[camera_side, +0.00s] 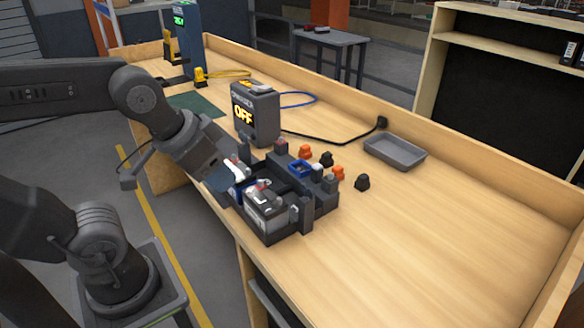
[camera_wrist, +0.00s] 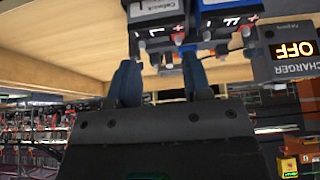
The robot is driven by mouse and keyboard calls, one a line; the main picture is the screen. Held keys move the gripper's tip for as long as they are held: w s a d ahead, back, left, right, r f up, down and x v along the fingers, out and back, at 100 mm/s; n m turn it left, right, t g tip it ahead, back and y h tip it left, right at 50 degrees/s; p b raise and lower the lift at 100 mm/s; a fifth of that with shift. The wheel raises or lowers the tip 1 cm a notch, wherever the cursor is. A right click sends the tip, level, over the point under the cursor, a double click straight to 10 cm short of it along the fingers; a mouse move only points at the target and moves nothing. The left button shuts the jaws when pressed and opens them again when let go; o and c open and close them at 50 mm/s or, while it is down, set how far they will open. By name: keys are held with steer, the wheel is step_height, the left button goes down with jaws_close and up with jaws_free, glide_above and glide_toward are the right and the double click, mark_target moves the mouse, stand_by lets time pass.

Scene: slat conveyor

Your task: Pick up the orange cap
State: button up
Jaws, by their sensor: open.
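Two small orange caps stand on the bench in the side view, one (camera_side: 305,152) behind the black battery holder and another (camera_side: 338,172) nearer the right. Two batteries (camera_wrist: 155,14) with red and dark terminals lie just beyond the fingertips.
Two black caps (camera_side: 362,183) stand near the orange ones. A blue open-topped part (camera_side: 300,169) sits at the holder's back. A charger (camera_side: 256,115) reading OFF stands behind, with a black cable (camera_side: 340,143). A grey tray (camera_side: 395,152) lies right. The bench's right side is clear.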

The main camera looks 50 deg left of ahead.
steer(key=shift+o, duration=1.1)
steer(key=w+a+r+m+g+y, duration=0.1)
steer(key=w+a+r+m+g, duration=0.1)
steer(key=w+m, duration=0.45)
steer(key=w+a+r+m+g+y, duration=0.1)
steer(key=w+a+r+m, duration=0.15)
steer(key=w, duration=0.65)
steer(key=m+g+y, duration=0.3)
steer(key=m, duration=0.6)
glide_toward(306, 146)
steer(key=x, duration=0.5)
steer(key=shift+s+d, duration=0.1)
steer(key=shift+s, duration=0.3)
steer(key=shift+h, duration=0.3)
steer(key=shift+w+x, duration=0.2)
steer(key=shift+x, duration=1.15)
steer(key=shift+w+x, duration=0.15)
steer(key=shift+x, duration=1.25)
